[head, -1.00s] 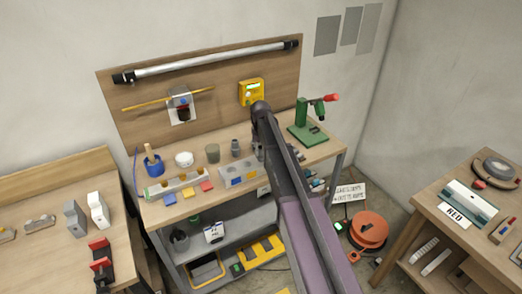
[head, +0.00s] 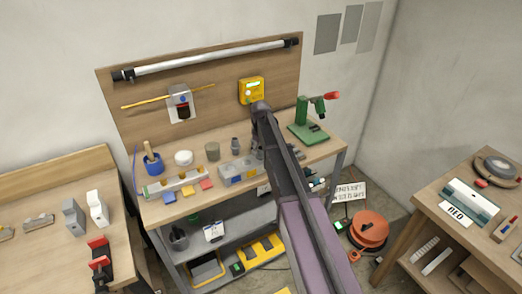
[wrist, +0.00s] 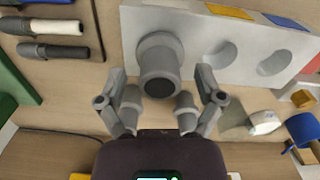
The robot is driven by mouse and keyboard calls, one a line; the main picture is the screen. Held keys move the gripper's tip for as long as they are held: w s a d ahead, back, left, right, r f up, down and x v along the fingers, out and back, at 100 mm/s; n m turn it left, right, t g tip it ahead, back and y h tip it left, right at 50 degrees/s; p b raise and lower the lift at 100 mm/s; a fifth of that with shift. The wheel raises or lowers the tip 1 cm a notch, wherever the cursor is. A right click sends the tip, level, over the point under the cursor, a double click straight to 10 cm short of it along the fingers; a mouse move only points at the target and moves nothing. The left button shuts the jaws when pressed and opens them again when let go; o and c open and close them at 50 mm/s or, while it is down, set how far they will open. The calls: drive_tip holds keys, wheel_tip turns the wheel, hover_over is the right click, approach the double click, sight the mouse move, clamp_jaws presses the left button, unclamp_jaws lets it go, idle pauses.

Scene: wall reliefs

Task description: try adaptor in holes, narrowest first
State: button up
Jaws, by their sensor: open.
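A grey stepped round adaptor (wrist: 160,68) stands at the left end of the pale grey block (wrist: 190,40) in the wrist view. I cannot tell how deep it sits in a hole there. Two empty holes show to its right, a middle hole (wrist: 220,54) and a right hole (wrist: 274,62). My gripper (wrist: 160,76) is open, with one finger on each side of the adaptor and gaps between.
A green press (head: 304,118) stands right.

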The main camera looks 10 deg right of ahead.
drive_tip(key=shift+r, duration=0.15)
wheel_tip(320, 180, up, 10)
drive_tip(key=p, duration=1)
drive_tip(key=shift+f, duration=0.2)
idle(1.3)
drive_tip(key=s+f+m+b, duration=0.2)
drive_tip(key=s+f+b, duration=0.1)
drive_tip(key=s, duration=1.1)
drive_tip(key=s+f+m+b, duration=0.3)
drive_tip(key=s, duration=1.2)
drive_tip(key=shift+s+d, duration=0.2)
drive_tip(key=shift+d, duration=0.05)
